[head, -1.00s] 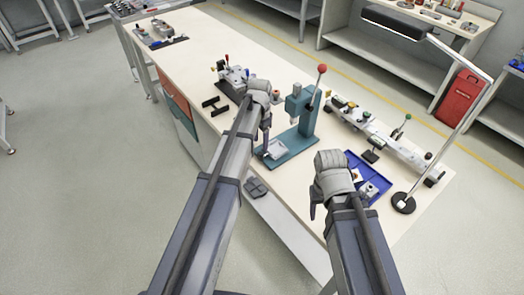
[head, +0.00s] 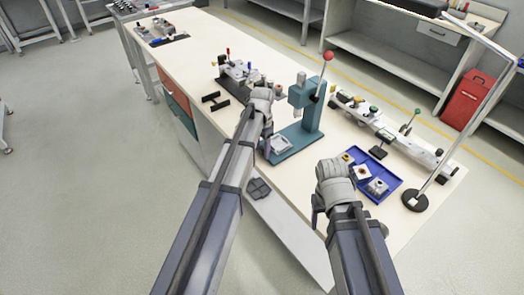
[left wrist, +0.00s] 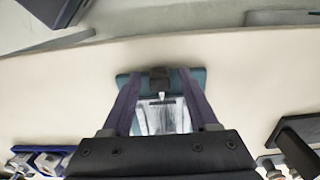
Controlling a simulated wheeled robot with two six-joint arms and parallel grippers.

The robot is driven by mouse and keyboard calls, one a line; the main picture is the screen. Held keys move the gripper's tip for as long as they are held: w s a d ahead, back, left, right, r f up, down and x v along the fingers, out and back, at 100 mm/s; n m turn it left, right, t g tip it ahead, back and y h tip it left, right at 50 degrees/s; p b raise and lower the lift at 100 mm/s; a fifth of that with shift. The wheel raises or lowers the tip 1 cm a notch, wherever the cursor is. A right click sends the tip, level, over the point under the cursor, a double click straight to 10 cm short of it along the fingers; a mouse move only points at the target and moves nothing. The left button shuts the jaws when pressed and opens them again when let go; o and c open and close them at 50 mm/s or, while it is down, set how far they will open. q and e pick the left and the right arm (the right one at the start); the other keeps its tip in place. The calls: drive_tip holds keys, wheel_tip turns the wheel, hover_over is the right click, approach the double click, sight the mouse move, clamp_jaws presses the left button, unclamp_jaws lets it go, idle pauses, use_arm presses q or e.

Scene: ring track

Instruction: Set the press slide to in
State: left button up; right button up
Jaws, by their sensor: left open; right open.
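The teal press (head: 309,112) stands on the bench with a red-knobbed lever (head: 328,57). Its silver slide (head: 280,145) lies low at the near-left end of the teal base. My left gripper (head: 267,148) is open beside the slide's near-left end. In the left wrist view the slide (left wrist: 162,118) shows between the two spread fingers of the left gripper (left wrist: 160,100), with a dark block (left wrist: 160,79) beyond it. I cannot tell whether the fingers touch the slide. My right gripper (head: 316,212) is open and empty near the bench's front edge, away from the press.
A blue tray (head: 388,190) with small parts lies right of the press, just past my right gripper. A long fixture (head: 390,135) and a lamp base (head: 416,201) stand further right. A grey fixture (head: 240,75) and black piece (head: 215,102) are to the left.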

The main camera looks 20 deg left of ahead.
use_arm(q)
clamp_jaws()
idle(0.4)
idle(0.9)
